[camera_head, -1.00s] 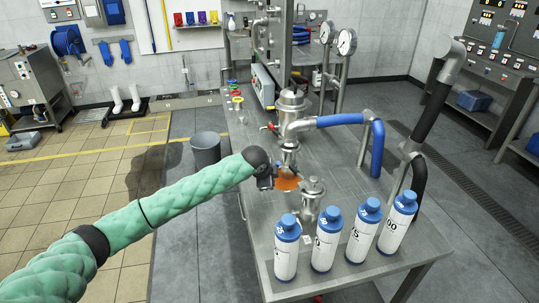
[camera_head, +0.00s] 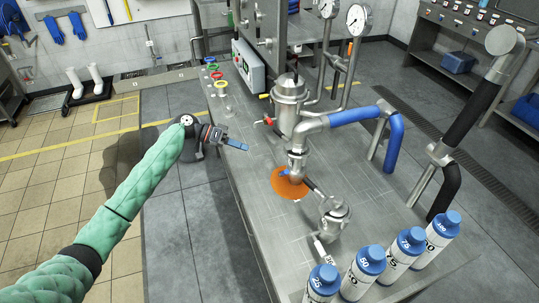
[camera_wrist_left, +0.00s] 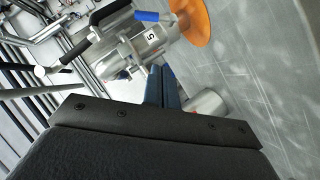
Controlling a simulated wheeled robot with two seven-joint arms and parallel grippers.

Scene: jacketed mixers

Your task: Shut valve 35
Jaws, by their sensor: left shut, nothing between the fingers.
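No tag reading 35 in full shows in either view. In the wrist view a steel fitting (camera_wrist_left: 148,40) carries a white label with a legible 5. A blue lever (camera_wrist_left: 148,16) and a black handle (camera_wrist_left: 108,12) show near it. In the head view a blue lever (camera_head: 284,173) shows by the orange disc (camera_head: 290,184), below the steel vessel (camera_head: 288,100). A black handle (camera_head: 312,187) lies right of the disc. My left gripper (camera_head: 238,145) is shut and empty, left of the vessel and apart from the levers; its blue fingers (camera_wrist_left: 162,88) show in the wrist view.
The steel table (camera_head: 235,185) bears a small lidded steel pot (camera_head: 333,214) and several blue-capped bottles (camera_head: 407,250) at the near right. A red-handled fitting (camera_head: 268,121) sits left of the vessel. Coloured rings (camera_head: 215,75) stand farther back.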

